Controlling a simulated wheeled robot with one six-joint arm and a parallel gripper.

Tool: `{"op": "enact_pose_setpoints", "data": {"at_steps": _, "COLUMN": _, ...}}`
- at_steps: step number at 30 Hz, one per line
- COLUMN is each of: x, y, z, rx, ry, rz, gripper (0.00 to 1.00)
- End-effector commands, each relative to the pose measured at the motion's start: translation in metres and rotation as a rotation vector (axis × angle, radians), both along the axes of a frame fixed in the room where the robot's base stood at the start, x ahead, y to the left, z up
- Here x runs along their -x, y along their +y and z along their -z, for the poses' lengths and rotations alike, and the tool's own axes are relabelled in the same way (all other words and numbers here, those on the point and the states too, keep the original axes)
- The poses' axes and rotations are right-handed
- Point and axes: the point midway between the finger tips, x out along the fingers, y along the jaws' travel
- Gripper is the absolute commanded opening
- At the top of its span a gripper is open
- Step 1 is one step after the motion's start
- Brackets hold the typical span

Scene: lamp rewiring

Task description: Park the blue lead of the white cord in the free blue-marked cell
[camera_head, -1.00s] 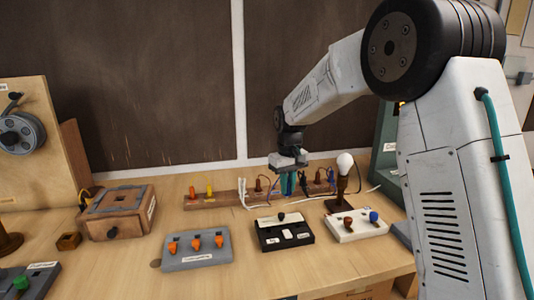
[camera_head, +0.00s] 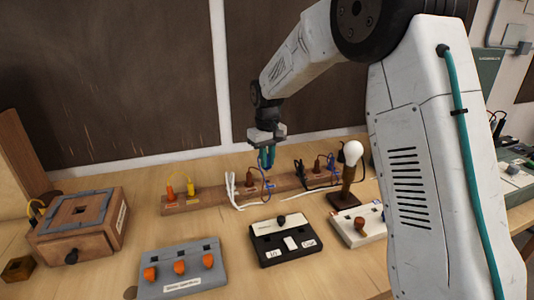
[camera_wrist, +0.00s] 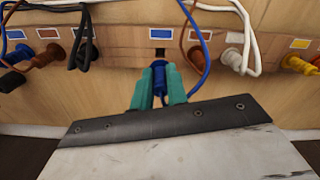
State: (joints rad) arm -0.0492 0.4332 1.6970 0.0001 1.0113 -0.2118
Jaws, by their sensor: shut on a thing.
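My gripper (camera_wrist: 159,90) has teal fingers shut on the blue lead (camera_wrist: 159,72), holding its blue plug between them. In the wrist view the plug points at a dark empty cell (camera_wrist: 159,52) under a blue mark (camera_wrist: 159,32). A small gap seems to show between plug and cell; contact is hard to judge. The blue wire (camera_wrist: 203,55) loops up beside the right finger. In the head view my gripper (camera_head: 267,158) is over the wooden rail (camera_head: 212,199). The white cord (camera_head: 231,190) stands just left of it; the wrist view shows it on the right (camera_wrist: 250,30).
In the wrist view, a black cord (camera_wrist: 84,45) and a seated brown plug (camera_wrist: 50,56) lie left of the fingers. A brown lead (camera_wrist: 197,52) and a pale plug (camera_wrist: 234,58) stand close right. Switch boxes (camera_head: 180,270) and a bulb lamp (camera_head: 348,175) stand in front of the rail.

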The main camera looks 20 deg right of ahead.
Motion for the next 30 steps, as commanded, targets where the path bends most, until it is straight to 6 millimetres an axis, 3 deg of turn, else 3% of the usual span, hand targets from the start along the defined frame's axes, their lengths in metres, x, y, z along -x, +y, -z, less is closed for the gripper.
{"op": "enact_pose_setpoints", "data": {"at_steps": 15, "x": 0.0, "y": 0.0, "z": 0.037, "rx": 0.0, "ry": 0.0, "rz": 0.0, "gripper": 0.0}}
{"op": "enact_pose_setpoints", "data": {"at_steps": 30, "x": 0.0, "y": 0.0, "z": 0.041, "rx": 0.0, "ry": 0.0, "rz": 0.0, "gripper": 0.0}}
